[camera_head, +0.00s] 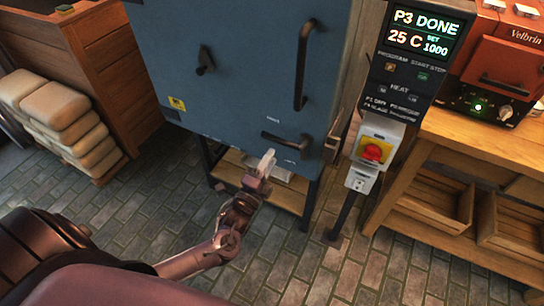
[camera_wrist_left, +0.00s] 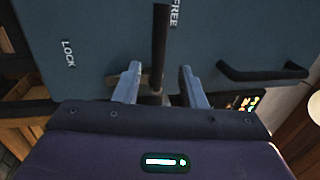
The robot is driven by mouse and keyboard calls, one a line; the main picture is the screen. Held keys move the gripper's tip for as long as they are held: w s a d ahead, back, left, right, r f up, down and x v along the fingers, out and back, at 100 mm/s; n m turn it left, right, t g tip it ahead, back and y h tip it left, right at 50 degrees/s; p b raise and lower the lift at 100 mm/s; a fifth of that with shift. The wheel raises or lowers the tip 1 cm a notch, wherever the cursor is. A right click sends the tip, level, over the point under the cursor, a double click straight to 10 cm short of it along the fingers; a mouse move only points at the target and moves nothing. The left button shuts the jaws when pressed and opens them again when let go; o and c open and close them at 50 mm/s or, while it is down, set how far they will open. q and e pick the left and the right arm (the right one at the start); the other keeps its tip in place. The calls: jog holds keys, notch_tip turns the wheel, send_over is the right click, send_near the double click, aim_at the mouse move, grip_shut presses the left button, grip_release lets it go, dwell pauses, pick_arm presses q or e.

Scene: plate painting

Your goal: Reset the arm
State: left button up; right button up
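My left gripper (camera_head: 266,163) is below the dark door lever (camera_head: 286,141) on the blue-grey kiln door (camera_head: 240,70). In the left wrist view, my left gripper (camera_wrist_left: 163,88) has its fingers apart, and the dark lever (camera_wrist_left: 160,45) shows between and beyond them. The lever points toward the word FREE (camera_wrist_left: 174,12); the word LOCK (camera_wrist_left: 68,54) is off to the left. I cannot tell whether a finger touches the lever. My right gripper is in neither view.
A long door handle (camera_head: 303,65) and a small latch (camera_head: 205,60) stick out of the door. A control panel (camera_head: 410,60) on a post reads "P3 DONE, 25 C". A wooden bench (camera_head: 470,145) with an orange oven (camera_head: 505,75) is right; stacked sacks (camera_head: 60,105) are left.

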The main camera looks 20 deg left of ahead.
pick_arm(q)
jog(key=shift+f, duration=0.1)
dwell(0.3)
jog(key=s+a+f+n+g+y, duration=0.1)
jog(key=s+f+n+g, duration=0.3)
jog(key=f, duration=0.7)
jog(key=s+a+f+n+g, duration=0.25)
jog(key=s+f, duration=0.35)
jog(key=f, duration=0.4)
jog(key=s+f+n+g+y, duration=0.1)
jog(key=s+f+n+g, duration=0.4)
jog(key=f, duration=0.6)
jog(key=s+d+f+n+g, duration=0.1)
jog(key=s+f, duration=0.3)
jog(key=s, duration=0.5)
jog(key=s+d+f+n+g, duration=0.2)
jog(key=s+f+g, duration=0.2)
jog(key=s, duration=0.5)
jog(key=s+d+f+n+g+h, duration=0.1)
jog(key=s+f, duration=0.3)
jog(key=s, duration=0.5)
jog(key=shift+s+d+f+n+g, duration=0.25)
jog(key=shift+s+n+g, duration=0.1)
jog(key=shift+g, duration=0.5)
jog(key=shift+w, duration=0.1)
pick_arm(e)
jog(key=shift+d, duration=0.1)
